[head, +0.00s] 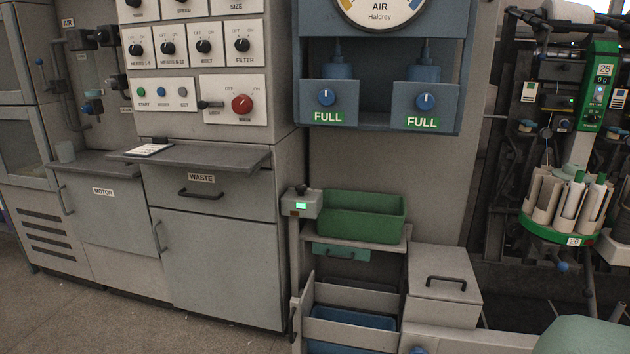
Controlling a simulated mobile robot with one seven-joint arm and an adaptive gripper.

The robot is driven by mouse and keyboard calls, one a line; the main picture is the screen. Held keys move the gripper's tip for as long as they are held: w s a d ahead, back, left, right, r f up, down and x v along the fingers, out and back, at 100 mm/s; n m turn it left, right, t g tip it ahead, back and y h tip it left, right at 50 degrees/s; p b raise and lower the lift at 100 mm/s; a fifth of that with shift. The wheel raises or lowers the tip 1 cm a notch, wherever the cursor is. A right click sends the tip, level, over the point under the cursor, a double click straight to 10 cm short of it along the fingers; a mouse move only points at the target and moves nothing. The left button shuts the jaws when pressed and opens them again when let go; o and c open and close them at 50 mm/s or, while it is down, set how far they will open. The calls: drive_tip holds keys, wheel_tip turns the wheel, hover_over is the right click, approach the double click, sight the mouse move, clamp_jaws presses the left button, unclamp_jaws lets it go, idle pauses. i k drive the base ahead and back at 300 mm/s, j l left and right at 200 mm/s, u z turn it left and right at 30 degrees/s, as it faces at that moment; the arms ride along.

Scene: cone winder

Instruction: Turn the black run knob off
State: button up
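Several black knobs sit on the cream panels of the grey cabinet at the upper left. They are a HEADS 1-5 knob (136,49), a second HEADS knob (167,47), a BELT knob (203,46) and a FILTER knob (242,44). Each has small OFF and ON style marks above it. More black knobs lie at the top edge, partly cut off. No label that reads RUN is legible, so I cannot tell which knob is the run knob. A small grey box (302,204) with a lit green display has a dark part on top. My gripper is not in view.
A red MAIN knob (242,104) and a black LOCK lever (210,105) are below the knobs. A grey shelf (208,157) juts out under them. A green bin (362,216) and a lidded grey box (445,287) stand right. Floor at lower left is clear.

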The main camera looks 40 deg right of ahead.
sight(301, 188)
drive_tip(key=i+j+z, duration=0.15)
drive_tip(key=i+z, duration=0.2)
drive_tip(key=i+j+z, duration=0.15)
drive_tip(key=z, duration=0.2)
drive_tip(key=i+j+z, duration=0.75)
drive_tip(key=i, duration=0.45)
